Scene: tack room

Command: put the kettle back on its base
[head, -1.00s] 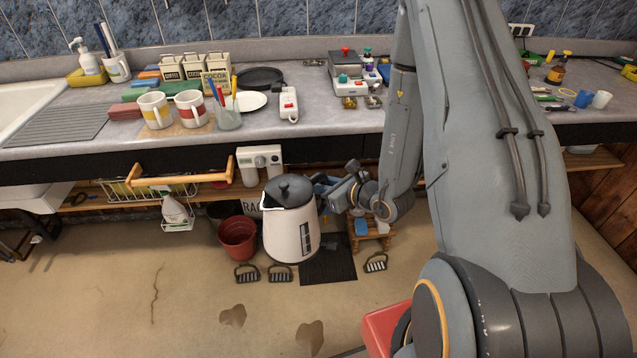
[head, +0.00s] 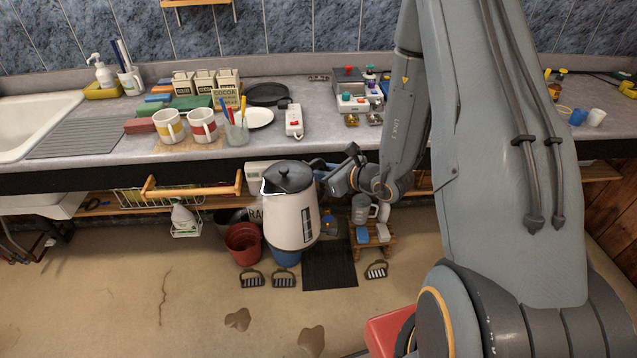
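The kettle (head: 291,220), cream with a grey lid, hangs upright off the floor in front of the counter. My gripper (head: 325,177) is at its upper right side and appears shut on its handle, which is largely hidden by the gripper. A dark round, flat thing (head: 267,94) lies on the counter behind a white plate; it may be the kettle's base, but I cannot tell for certain. My gripper and the kettle are below and in front of the counter top.
The grey counter (head: 340,143) overhangs just behind the kettle. Mugs (head: 169,127), a pen cup (head: 236,132), a white plate (head: 258,117) and a switched power strip (head: 293,121) crowd it. A wooden rail (head: 192,191) juts out left. A red bucket (head: 243,243) and small stool (head: 373,240) stand below.

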